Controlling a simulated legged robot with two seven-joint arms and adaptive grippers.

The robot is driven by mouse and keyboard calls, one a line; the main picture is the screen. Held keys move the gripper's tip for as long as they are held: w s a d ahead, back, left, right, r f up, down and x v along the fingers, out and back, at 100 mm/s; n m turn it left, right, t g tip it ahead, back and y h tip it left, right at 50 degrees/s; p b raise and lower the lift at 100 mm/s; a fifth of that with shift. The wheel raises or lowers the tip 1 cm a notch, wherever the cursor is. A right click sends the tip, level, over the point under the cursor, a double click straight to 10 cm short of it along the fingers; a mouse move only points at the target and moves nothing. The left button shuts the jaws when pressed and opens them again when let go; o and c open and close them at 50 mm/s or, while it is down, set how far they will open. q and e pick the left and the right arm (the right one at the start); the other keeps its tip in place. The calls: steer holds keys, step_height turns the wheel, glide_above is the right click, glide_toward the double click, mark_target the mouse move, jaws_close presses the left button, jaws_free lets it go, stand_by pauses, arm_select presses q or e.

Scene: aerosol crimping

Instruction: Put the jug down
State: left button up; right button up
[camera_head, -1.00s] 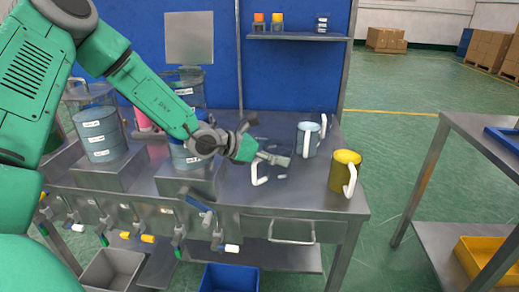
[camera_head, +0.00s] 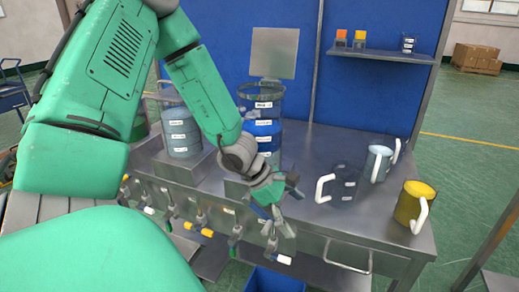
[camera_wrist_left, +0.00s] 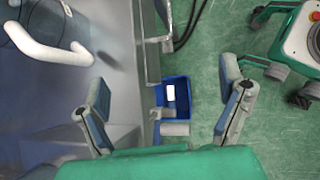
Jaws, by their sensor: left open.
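Three jugs stand upright on the steel bench. A dark transparent jug with a white handle (camera_head: 342,188) is nearest my left gripper; its white handle also shows at the upper left of the left wrist view (camera_wrist_left: 40,47). A pale blue jug (camera_head: 376,163) stands behind it and a yellow jug (camera_head: 410,205) stands at the right front. My left gripper (camera_head: 284,216) is open and empty near the bench's front edge, left of the dark jug and apart from it. In the left wrist view its two fingers (camera_wrist_left: 168,108) are spread wide. My right gripper is not in view.
Taps (camera_head: 237,232) line the front edge. A blue bin (camera_head: 275,280) sits below, with a drawer handle (camera_head: 346,257) to its right. A shelf (camera_head: 380,54) is behind.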

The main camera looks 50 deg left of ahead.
arm_select(q)
steer(key=s+f+m+g+y, duration=0.6)
steer(key=s+f+m+y, duration=0.1)
steer(key=s+f+m, duration=0.8)
steer(key=s+d+f+m+t+h, duration=0.1)
steer(key=s+d+f+m, duration=0.3)
steer(key=d+m, duration=0.5)
steer(key=shift+s+d+m+h, duration=0.3)
steer(key=shift+s+m, duration=0.3)
steer(key=shift+s, duration=0.1)
steer(key=shift+a+f, duration=0.15)
steer(key=shift+c, duration=0.4)
